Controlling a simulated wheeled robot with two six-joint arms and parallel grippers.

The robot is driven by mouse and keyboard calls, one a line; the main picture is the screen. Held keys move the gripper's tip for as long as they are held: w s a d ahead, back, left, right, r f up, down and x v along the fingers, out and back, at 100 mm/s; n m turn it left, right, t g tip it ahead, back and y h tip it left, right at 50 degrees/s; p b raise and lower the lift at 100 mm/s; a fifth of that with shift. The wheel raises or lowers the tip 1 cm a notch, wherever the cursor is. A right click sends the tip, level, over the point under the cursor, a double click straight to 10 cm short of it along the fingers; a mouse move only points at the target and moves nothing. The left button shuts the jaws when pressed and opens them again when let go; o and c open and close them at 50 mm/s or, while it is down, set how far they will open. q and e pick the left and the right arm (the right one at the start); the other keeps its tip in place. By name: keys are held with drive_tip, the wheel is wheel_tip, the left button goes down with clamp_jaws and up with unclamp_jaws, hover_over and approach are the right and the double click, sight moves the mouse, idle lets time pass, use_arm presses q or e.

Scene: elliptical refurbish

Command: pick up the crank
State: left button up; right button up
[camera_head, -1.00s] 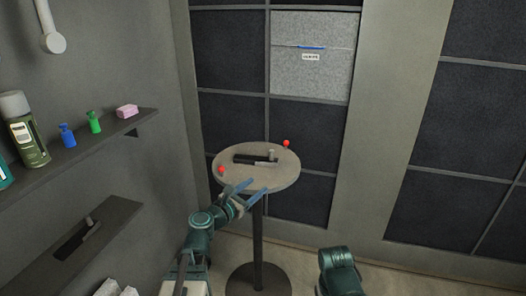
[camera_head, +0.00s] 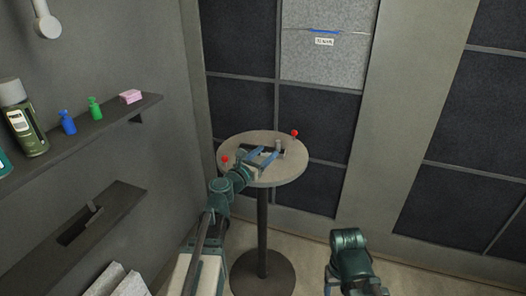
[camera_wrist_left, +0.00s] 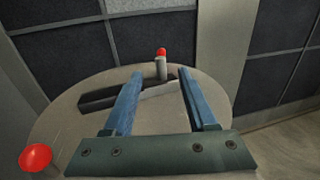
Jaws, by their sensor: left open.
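The crank lies on the round table (camera_head: 293,170), with a dark part, a light grey bar and an upright grey handle (camera_head: 282,145). In the left wrist view, the dark part (camera_wrist_left: 98,100) is left of and partly behind the left finger, and the grey bar (camera_wrist_left: 158,91) runs between the fingers. The grey handle (camera_wrist_left: 161,69) stands near the fingertips. My left gripper (camera_head: 267,152) is open over the tabletop, blue fingers pointing at the handle; it also shows in the left wrist view (camera_wrist_left: 160,74). Contact cannot be told. My right gripper is out of view.
A wall shelf (camera_head: 100,123) at left holds bottles and a pink block (camera_head: 131,97). A lower shelf (camera_head: 120,205) has a dark recess. Panelled walls stand behind.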

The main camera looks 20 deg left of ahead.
sight(277, 144)
use_arm(q)
drive_tip(key=shift+x, duration=4.4)
drive_tip(key=shift+s+f, duration=0.1)
drive_tip(key=shift+f, duration=0.1)
clamp_jaws()
